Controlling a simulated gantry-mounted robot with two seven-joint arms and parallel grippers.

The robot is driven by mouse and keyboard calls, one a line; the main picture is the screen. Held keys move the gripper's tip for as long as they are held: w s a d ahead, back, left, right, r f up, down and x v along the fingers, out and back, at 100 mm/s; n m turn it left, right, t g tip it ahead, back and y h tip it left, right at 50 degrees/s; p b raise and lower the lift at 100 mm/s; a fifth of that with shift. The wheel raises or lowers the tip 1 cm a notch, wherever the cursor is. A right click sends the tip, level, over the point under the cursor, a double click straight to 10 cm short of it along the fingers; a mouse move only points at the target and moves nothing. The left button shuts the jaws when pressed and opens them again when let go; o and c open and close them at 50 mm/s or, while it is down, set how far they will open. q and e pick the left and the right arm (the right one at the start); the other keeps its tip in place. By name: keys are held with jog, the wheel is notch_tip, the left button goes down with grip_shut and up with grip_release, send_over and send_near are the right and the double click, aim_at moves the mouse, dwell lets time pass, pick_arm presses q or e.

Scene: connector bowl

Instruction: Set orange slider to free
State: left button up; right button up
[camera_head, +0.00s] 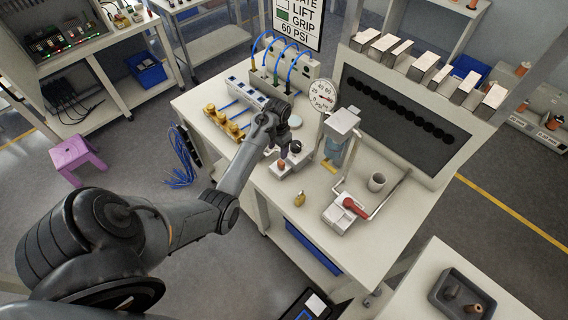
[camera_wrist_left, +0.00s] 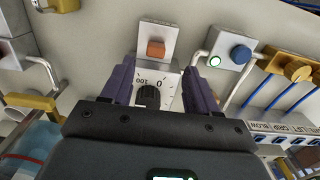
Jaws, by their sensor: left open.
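The orange slider (camera_head: 281,164) is a small orange block on a white plate near the table's front left edge. In the left wrist view the orange slider (camera_wrist_left: 155,48) sits on its plate just beyond my fingertips. My left gripper (camera_head: 284,152) is over this spot. In the wrist view my left gripper (camera_wrist_left: 158,70) has its two purple fingers spread with nothing held between them. The fingers stand either side of a white dial plate with a black knob (camera_wrist_left: 149,97). I cannot tell whether they touch it. No "free" marking is readable. My right gripper is not in view.
A blue button (camera_wrist_left: 241,54) and gold valves (camera_wrist_left: 290,65) are to the right in the wrist view. A pressure gauge (camera_head: 322,95), a press (camera_head: 341,125) and a red lever (camera_head: 355,207) stand right of the gripper. A small brass piece (camera_head: 299,199) lies on the table front.

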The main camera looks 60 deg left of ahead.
aim_at(281, 162)
pick_arm(q)
jog(key=f, duration=0.6)
jog(key=w+f, duration=0.1)
jog(key=f, duration=0.3)
jog(key=shift+b, duration=0.4)
jog(key=shift+d, duration=0.1)
